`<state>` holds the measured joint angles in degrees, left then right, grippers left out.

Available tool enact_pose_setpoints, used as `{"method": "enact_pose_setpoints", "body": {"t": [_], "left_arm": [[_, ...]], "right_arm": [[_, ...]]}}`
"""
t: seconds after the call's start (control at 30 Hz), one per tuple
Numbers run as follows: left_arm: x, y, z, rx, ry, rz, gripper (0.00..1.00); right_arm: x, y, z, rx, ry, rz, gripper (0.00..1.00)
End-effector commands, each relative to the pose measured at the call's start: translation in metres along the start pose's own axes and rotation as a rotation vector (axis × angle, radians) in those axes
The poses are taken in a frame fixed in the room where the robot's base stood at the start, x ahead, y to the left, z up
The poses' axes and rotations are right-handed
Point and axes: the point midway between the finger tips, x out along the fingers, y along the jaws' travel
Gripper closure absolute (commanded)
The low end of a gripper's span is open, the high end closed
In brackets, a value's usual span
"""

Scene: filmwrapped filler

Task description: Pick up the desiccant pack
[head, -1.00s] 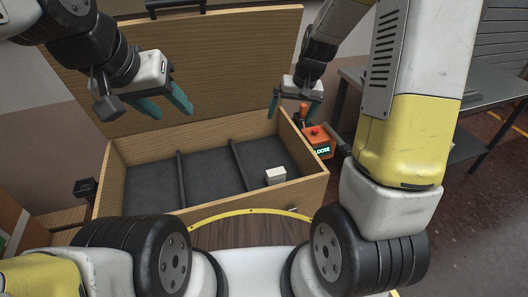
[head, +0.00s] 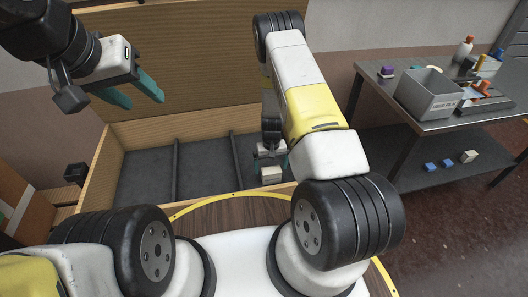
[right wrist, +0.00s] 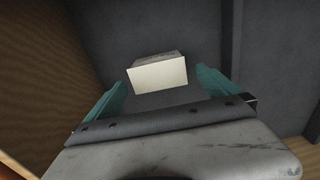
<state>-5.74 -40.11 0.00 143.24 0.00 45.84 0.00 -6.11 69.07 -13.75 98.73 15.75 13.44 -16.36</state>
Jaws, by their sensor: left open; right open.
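The desiccant pack, a small cream-white block (head: 271,174), lies on the dark floor of the right compartment of the open wooden case (head: 113,172). In the right wrist view the block (right wrist: 157,74) sits just beyond and between the fingertips. My right gripper (head: 272,161) is open, with its teal fingers on either side of the block in the head view; I cannot tell whether they touch it. The right wrist view shows the same open fingers (right wrist: 162,88). My left gripper (head: 138,95) is open and empty above the left part of the case.
Dark dividers (head: 175,170) split the case, and its raised lid (head: 190,60) stands behind. A metal table (head: 385,110) at right holds a grey bin (head: 428,95), bottles and small items. Several small blocks lie on its lower shelf (head: 450,172). A cardboard box (head: 30,205) stands at left.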

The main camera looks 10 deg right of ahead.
Motion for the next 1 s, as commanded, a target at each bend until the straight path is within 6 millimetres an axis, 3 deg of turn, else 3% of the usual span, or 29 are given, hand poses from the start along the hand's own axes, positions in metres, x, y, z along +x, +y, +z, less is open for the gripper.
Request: {"method": "enact_pose_setpoints", "body": {"t": [0.37,0.67,1.0], "left_arm": [[0.000,0.000,0.000,0.000,0.000,0.000,0.51],[0.000,0.000,0.000,0.000,0.000,0.000,0.51],[0.000,0.000,0.000,0.000,0.000,0.000,0.51]], "right_arm": [[0.051,0.001,0.005,0.000,-0.001,-0.001,0.00],[0.055,0.001,0.004,0.001,0.001,-0.001,0.00],[0.055,0.001,0.004,0.001,0.000,-0.001,0.65]]}}
